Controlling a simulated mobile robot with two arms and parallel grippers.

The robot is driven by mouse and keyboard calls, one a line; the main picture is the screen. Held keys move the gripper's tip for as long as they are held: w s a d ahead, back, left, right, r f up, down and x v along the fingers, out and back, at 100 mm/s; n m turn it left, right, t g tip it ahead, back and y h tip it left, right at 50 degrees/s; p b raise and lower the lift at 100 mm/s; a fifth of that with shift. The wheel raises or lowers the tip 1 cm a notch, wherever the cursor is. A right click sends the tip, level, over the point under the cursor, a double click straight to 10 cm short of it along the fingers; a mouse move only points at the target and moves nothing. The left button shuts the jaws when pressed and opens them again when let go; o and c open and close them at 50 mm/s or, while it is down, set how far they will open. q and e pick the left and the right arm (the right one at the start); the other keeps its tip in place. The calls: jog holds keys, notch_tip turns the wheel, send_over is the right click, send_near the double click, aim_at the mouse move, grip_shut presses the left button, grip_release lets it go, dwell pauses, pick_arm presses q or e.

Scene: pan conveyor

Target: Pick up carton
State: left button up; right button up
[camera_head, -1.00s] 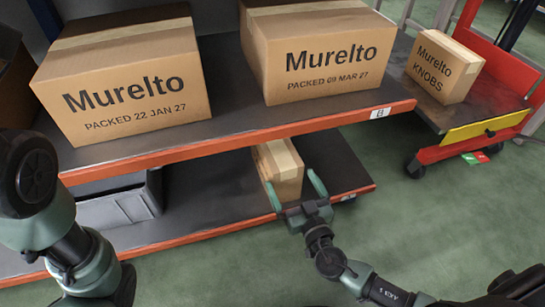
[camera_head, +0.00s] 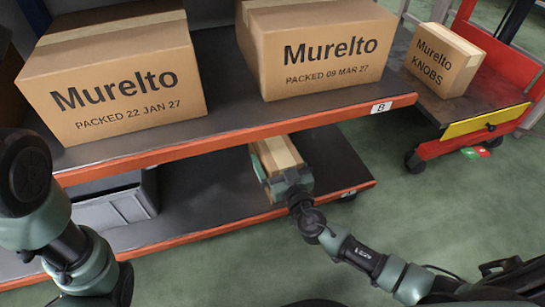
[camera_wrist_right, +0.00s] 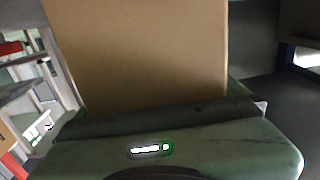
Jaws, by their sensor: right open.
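A small brown carton (camera_head: 279,151) stands on the lower shelf near its right end, partly under the upper shelf. My right gripper (camera_head: 284,180) is open at the carton's front end, with its fingers along the carton's two sides; whether they touch it I cannot tell. In the right wrist view the carton (camera_wrist_right: 140,50) fills the upper middle, close in front of the palm. My left arm shows at the left edge of the head view, but its gripper is not in view.
Two large Murelto cartons, one at left (camera_head: 112,85) and one at centre (camera_head: 322,50), stand on the upper shelf (camera_head: 230,128). A grey bin (camera_head: 118,205) sits on the lower shelf (camera_head: 205,195). A red cart (camera_head: 440,148) with a Murelto knobs carton (camera_head: 443,60) stands at right.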

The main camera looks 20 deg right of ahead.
jog(key=c, duration=1.6)
jog(key=shift+r, duration=0.15)
jog(key=c, duration=0.4)
